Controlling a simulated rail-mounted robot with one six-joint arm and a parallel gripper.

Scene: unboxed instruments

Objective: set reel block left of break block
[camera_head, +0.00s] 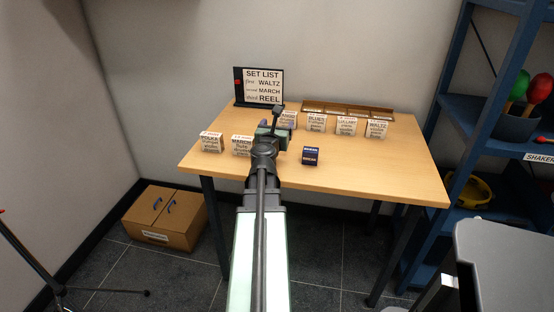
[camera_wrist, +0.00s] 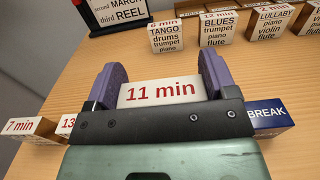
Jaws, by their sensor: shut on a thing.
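My gripper (camera_wrist: 162,70) is shut on a white block (camera_wrist: 158,92) whose top reads "11 min" in red. Its front face is hidden, so I cannot read its name. In the head view my gripper (camera_head: 276,128) is over the table's middle and hides the held block. The blue break block (camera_head: 310,156) stands near the table's front, to the right of my gripper. It also shows in the wrist view (camera_wrist: 268,113), partly covered by my gripper's right side. I cannot tell whether the held block touches the table.
The march block (camera_head: 242,145) and another white block (camera_head: 210,142) stand left of my gripper. The tango block (camera_wrist: 172,38), blues block (camera_head: 317,123), lullaby block (camera_head: 346,126) and waltz block (camera_head: 376,129) stand behind. A set list sign (camera_head: 262,86) is at the back. The table's right side is clear.

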